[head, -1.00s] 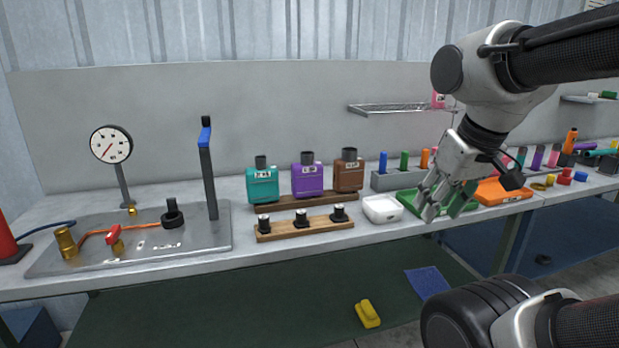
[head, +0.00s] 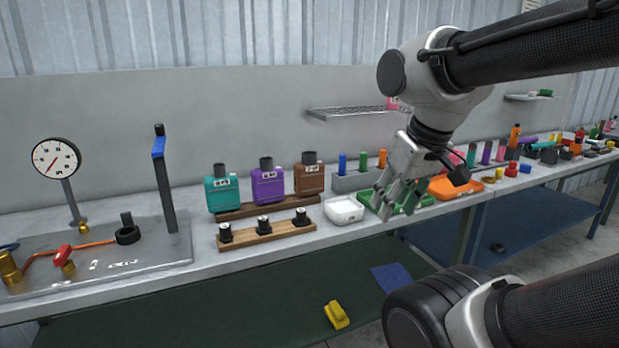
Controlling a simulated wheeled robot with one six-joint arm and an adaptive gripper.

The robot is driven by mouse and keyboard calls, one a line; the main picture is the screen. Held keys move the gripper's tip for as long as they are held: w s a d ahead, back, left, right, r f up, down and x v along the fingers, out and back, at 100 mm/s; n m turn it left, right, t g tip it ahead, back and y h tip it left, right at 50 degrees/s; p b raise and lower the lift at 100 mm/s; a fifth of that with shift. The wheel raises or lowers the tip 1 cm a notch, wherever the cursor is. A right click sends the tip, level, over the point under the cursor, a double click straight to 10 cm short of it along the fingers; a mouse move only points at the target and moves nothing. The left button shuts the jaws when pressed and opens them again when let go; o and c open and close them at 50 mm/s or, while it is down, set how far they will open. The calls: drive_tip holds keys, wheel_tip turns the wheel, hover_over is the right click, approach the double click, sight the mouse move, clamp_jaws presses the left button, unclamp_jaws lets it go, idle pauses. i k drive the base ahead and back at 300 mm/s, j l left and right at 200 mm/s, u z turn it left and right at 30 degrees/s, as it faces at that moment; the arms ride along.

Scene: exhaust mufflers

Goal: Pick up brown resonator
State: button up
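The brown resonator (head: 309,180) is a brown box with a dark round neck and a pale label. It stands upright at the right end of a row on a wooden rack (head: 235,213), beside a purple one (head: 267,187) and a teal one (head: 222,195). My gripper (head: 391,210) is to the right of the brown resonator and apart from it. It points down in front of the green tray (head: 420,208). Its fingers look spread, with nothing seen between them. The gripper hides part of the green tray.
A wooden strip with several black fittings (head: 264,230) lies in front of the resonators. A white dish (head: 344,211) sits between them and my gripper. A gauge (head: 56,158) and a tall blue-topped lever (head: 165,185) stand left. A wire shelf (head: 350,111) hangs behind.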

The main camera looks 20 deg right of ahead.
sight(308, 175)
drive_tip(key=i+l, duration=1.1)
drive_tip(key=i, duration=0.1)
